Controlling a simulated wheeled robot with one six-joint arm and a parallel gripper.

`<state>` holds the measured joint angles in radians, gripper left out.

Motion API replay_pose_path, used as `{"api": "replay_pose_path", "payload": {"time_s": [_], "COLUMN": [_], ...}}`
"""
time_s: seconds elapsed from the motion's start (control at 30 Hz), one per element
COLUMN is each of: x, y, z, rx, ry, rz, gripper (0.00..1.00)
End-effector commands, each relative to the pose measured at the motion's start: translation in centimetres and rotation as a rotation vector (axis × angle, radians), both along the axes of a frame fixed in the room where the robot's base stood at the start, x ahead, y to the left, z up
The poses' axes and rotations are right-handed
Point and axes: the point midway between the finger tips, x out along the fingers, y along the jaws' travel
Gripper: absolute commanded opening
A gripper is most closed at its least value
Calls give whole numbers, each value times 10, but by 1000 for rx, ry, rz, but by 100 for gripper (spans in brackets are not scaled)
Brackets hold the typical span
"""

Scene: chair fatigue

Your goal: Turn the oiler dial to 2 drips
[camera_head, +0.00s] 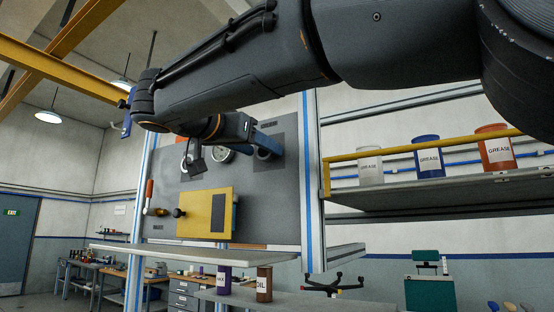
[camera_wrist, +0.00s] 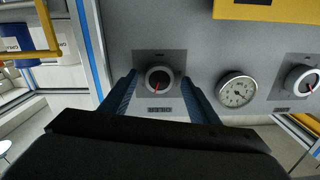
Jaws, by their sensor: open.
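The red pointer points down in the wrist view. In the head view my gripper (camera_head: 266,144) is at the panel's upper right and partly covers the dial. A second similar dial (camera_wrist: 302,78) is at the right of the wrist view.
A round gauge (camera_wrist: 237,90) sits between the dials. A yellow box (camera_head: 206,213) protrudes below on the panel. A shelf (camera_head: 440,188) with several grease tubs (camera_head: 428,160) is to the right, behind a blue-striped post (camera_head: 312,180). Bottles (camera_head: 264,285) stand below.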

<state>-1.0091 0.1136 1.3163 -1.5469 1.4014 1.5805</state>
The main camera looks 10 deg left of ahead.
Motion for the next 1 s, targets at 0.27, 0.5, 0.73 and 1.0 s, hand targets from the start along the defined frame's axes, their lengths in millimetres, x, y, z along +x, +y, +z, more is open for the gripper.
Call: {"api": "replay_pose_path", "payload": {"time_s": [0.27, 0.5, 0.73, 1.0], "x": [5, 5, 4, 5], "y": [-3, -3, -3, -3], "z": [-1, -1, -1, -1], "rx": [0, 0, -5, -86], "ry": [0, 0, 3, 36], "rz": [-2, -2, -2, -2], "gripper": [55, 25, 14, 14]}}
